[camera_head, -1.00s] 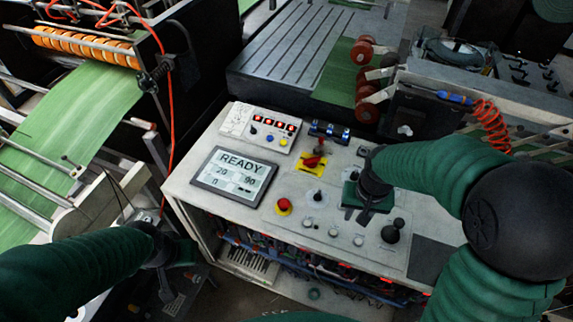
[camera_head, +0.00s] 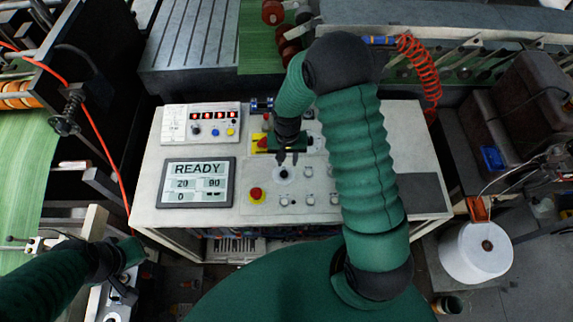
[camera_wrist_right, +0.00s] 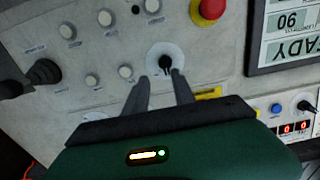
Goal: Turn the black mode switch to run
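The black mode switch (camera_head: 284,174) is a small black knob on a white round dial, on the light grey panel. It also shows in the right wrist view (camera_wrist_right: 165,64), just beyond the fingertips. My right gripper (camera_head: 289,158) is over the panel, at the far side of the knob. In the right wrist view its fingers (camera_wrist_right: 160,84) are apart and empty, one to each side below the dial. They do not appear to enclose the knob. The dial's lettering is too small to read. My left gripper (camera_head: 124,284) is at the lower left, away from the panel; its finger opening is unclear.
A red button (camera_head: 256,194) on yellow sits left of the dial. A screen (camera_head: 197,183) reads READY. Several white buttons (camera_wrist_right: 104,17) and a black joystick (camera_wrist_right: 43,72) are close by. A red handle on yellow is partly hidden by my right gripper.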

